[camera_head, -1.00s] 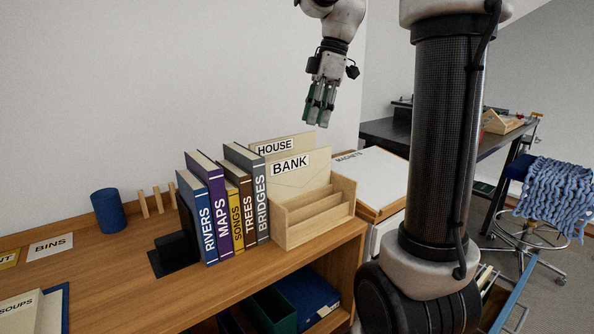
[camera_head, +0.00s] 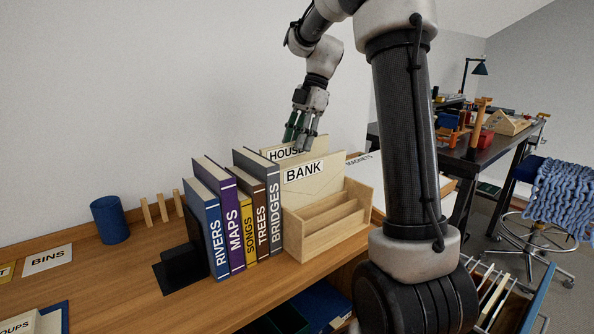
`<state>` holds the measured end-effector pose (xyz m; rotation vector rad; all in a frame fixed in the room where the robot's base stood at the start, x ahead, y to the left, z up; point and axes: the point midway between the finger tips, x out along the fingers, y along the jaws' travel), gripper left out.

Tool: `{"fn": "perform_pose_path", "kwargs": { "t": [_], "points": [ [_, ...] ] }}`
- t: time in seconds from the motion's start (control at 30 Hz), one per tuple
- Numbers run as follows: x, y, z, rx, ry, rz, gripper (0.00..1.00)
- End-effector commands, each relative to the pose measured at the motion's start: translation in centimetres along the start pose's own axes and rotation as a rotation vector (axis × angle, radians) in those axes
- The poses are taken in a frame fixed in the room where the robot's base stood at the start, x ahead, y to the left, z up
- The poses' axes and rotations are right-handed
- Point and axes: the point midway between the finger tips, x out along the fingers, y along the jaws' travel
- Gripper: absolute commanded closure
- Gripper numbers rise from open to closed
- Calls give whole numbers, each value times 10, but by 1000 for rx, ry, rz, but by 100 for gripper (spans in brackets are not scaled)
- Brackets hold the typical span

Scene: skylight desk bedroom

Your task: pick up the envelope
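A wooden letter rack (camera_head: 325,240) stands on the desk at the right end of the row of books. Two tan envelopes stand upright in it: one marked BANK (camera_head: 318,194) in front, one marked HOUSE (camera_head: 323,147) behind, mostly hidden. The lower parts of both are hidden by the rack and each other. My gripper (camera_head: 298,145) points down in front of the wall, with its tips seen just above the top of the HOUSE envelope. Its fingers look apart and empty. I cannot tell whether they touch the envelope.
Upright books (camera_head: 242,210) stand left of the rack against a black bookend (camera_head: 182,262). A blue cup (camera_head: 110,219) and a BINS card (camera_head: 47,259) are farther left. A MAGNETS box (camera_head: 360,165) lies behind the rack. The front middle desk is clear.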

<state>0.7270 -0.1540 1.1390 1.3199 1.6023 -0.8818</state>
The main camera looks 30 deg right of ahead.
Motion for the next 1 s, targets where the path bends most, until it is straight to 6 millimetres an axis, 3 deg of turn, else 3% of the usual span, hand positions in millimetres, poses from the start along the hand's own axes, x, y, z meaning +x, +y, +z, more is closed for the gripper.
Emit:
{"fn": "perform_pose_path", "kwargs": {
  "t": [0.17,0.37,0.77,1.0],
  "points": [
    [0,0,0,0,0,0,65],
    [0,0,0,0,0,0,100],
    [-3,0,-1,-1,-1,1,100],
    [-40,1,-16,-2,-2,5,100]
  ]
}}
